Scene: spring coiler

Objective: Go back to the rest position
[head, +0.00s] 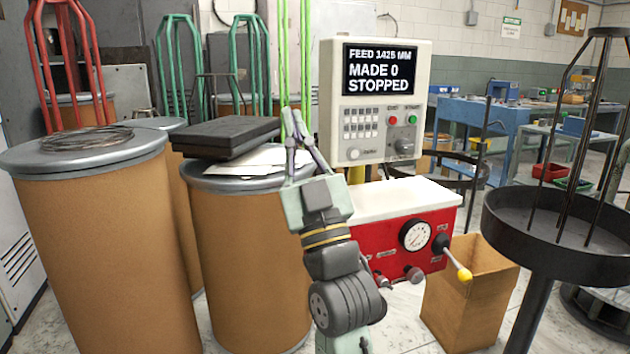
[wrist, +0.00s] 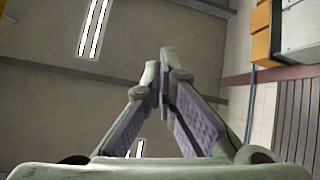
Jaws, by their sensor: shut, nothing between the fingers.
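My gripper (head: 296,130) points upward in the middle of the head view, in front of the drums and left of the control panel. Its fingers are shut with nothing between them. In the wrist view my gripper (wrist: 162,75) shows its two fingers meeting at the tips, with the ceiling behind. The control panel (head: 378,100) has a screen reading "FEED 1425 MM", "MADE 0", "STOPPED". Below it is the red machine body (head: 390,250) with a gauge and a yellow-knobbed lever (head: 458,265).
Brown drums (head: 100,250) stand at the left, one topped with a dark slab (head: 225,135) and white sheets. A cardboard box (head: 470,295) sits on the floor right of the red machine. A dark round stand (head: 560,230) with upright rods is at the right. Blue workbenches (head: 480,112) lie behind.

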